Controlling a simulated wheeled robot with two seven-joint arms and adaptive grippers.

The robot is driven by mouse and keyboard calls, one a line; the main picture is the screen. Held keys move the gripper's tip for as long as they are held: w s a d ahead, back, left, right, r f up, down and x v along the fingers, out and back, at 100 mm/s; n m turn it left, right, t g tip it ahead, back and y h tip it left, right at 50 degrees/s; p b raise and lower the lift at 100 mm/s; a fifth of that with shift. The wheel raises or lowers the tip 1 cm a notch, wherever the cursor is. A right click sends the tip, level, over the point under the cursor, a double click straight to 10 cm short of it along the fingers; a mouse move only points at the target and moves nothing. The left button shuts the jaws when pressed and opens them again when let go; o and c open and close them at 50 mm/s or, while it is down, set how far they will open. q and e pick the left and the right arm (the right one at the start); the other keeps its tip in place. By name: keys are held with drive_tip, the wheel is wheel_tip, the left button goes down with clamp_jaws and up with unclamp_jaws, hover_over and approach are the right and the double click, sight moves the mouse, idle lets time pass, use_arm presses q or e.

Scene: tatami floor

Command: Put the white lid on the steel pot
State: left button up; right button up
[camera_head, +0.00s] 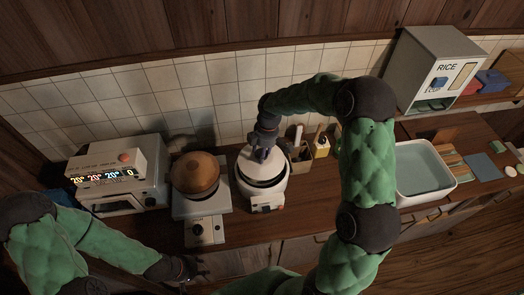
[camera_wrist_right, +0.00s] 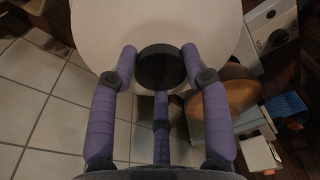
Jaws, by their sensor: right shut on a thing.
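My right gripper (camera_head: 262,150) is shut on the dark knob (camera_wrist_right: 160,66) of the white lid (camera_head: 262,164), fingers on both sides of it. The lid fills the top of the right wrist view (camera_wrist_right: 150,22). It is over a round white appliance (camera_head: 260,191) with a dark rim showing at the front; I cannot tell whether they touch. A round brown wooden cover (camera_head: 195,172) sits on the burner unit to the left, also in the wrist view (camera_wrist_right: 232,92). No steel pot wall shows clearly. My left gripper (camera_head: 188,270) is low before the counter, its opening unclear.
A toaster oven (camera_head: 125,180) with a lit display stands at the left. A sink basin (camera_head: 425,178) and a rice dispenser (camera_head: 433,70) are further right. The tiled wall is close behind.

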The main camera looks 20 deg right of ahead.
drive_tip(key=shift+f+b, duration=0.8)
drive_tip(key=shift+f, duration=0.6)
idle(2.2)
drive_tip(key=o, duration=1.3)
drive_tip(key=shift+o, duration=0.2)
drive_tip(key=shift+r, duration=0.1)
drive_tip(key=r, duration=0.4)
drive_tip(key=d+r, duration=0.1)
drive_tip(key=r, duration=0.6)
drive_tip(key=shift+s+d+r, duration=0.15)
drive_tip(key=shift+s+r, duration=0.2)
